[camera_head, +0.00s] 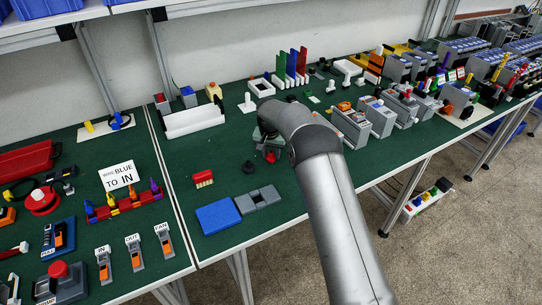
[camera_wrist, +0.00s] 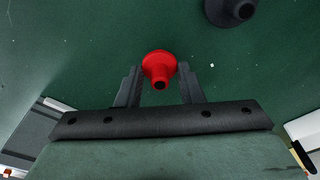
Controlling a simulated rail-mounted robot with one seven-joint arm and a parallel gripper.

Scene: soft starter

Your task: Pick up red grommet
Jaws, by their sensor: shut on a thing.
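The red grommet (camera_wrist: 159,68) is a small flanged cone with a dark hole in its end. In the wrist view it sits between the two fingers of my gripper (camera_wrist: 159,82), which are shut on it. In the head view the red grommet (camera_head: 270,157) shows just below the end of my arm, over the green table. My gripper is mostly hidden by my arm there. I cannot tell whether the grommet touches the table.
A black grommet (camera_wrist: 236,8) stands nearby; it also shows in the head view (camera_head: 248,167). A grey block (camera_head: 258,199), a blue block (camera_head: 218,216) and a red ribbed part (camera_head: 203,179) lie to the left. Several grey devices stand to the right.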

